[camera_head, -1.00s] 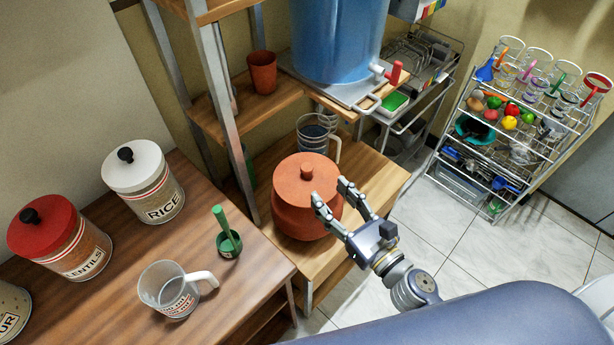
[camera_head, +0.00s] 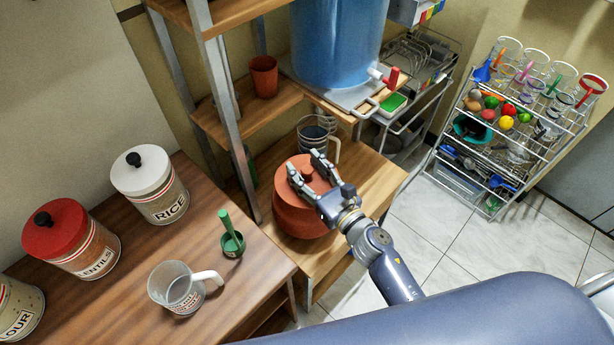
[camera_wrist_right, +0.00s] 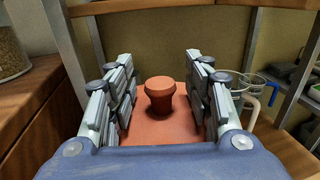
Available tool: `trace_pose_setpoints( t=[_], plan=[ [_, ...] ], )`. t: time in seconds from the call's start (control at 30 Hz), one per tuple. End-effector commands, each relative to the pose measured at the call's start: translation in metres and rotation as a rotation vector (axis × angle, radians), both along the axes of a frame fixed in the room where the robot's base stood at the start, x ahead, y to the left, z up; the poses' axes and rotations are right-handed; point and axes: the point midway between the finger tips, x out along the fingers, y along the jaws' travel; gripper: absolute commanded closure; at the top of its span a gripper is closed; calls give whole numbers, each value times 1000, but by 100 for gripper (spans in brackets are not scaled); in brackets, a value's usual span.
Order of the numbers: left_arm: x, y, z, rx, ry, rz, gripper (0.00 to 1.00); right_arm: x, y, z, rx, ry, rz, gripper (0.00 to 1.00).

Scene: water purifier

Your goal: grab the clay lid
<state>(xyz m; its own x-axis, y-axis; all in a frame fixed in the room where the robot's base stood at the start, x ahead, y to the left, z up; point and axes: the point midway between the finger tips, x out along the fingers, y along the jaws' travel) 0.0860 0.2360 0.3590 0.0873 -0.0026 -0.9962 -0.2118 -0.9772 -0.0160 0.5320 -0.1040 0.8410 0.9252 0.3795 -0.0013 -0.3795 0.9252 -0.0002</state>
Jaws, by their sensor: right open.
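The clay lid (camera_head: 287,180) is a flat terracotta disc with a knob, sitting on the round clay pot (camera_head: 299,219) on the low wooden shelf. In the right wrist view the lid's knob (camera_wrist_right: 160,95) stands upright between the two fingers, with a gap on each side. My right gripper (camera_head: 306,172) is open over the lid, its fingers reaching around the knob, which is partly hidden in the head view. The wrist view shows the same open fingers (camera_wrist_right: 158,100). My left gripper is not in view.
A glass mug (camera_head: 318,135) stands just behind the pot. A blue water container (camera_head: 337,45) with a red tap is above. A shelf post (camera_head: 226,110) rises left of the pot. Jars, a measuring cup (camera_head: 178,288) and a green mortar (camera_head: 231,244) stand on the left counter.

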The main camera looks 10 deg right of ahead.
Motion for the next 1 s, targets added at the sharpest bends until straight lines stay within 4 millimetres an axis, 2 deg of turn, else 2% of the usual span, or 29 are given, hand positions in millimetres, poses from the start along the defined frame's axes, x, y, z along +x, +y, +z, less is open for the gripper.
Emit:
trace_pose_setpoints(
  t=[0.13, 0.33, 0.37, 0.63, 0.73, 1.0],
  plan=[
    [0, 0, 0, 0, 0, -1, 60, 0, 0, 0, 0, 0, 0, 53],
    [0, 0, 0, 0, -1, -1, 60, 0, 0, 0, 0, 0, 0, 98],
    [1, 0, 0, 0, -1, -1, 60, 0, 0, 0, 0, 0, 0, 100],
    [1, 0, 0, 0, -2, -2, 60, 0, 0, 2, 1, -2, 0, 100],
    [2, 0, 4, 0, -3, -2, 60, 0, 0, 9, -2, -4, 1, 100],
    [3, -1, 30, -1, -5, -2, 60, 0, 0, 62, -5, -6, 5, 100]
  ],
)
